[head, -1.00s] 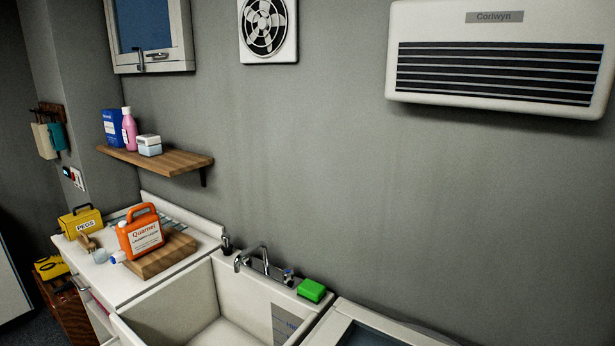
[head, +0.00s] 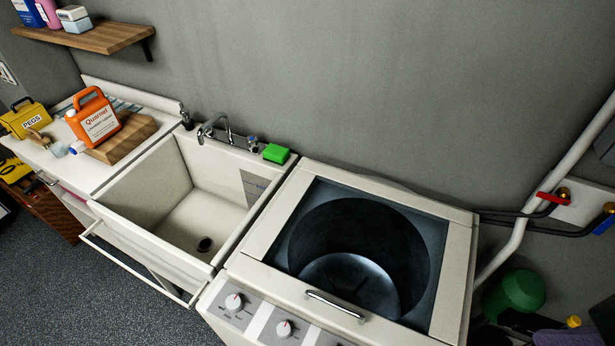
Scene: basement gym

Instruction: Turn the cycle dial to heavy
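A white top-loading washing machine (head: 255,247) stands right of the sink in the head view, with a dark glass lid (head: 432,236) and a metal handle. Its sloped front panel (head: 261,318) carries white dials with red marks. One dial (head: 234,302) is at the panel's left end and another dial (head: 284,328) is to its right. The panel's right part is cut off by the bottom edge. The dial lettering is too small to read, so I cannot tell which is the cycle dial or its setting. Neither of my grippers shows.
A deep white sink (head: 147,190) with a tap (head: 214,128) and green sponge (head: 276,153) is left of the machine. Pipes with a red valve (head: 551,198) are at right. Bare floor (head: 62,265) lies front left.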

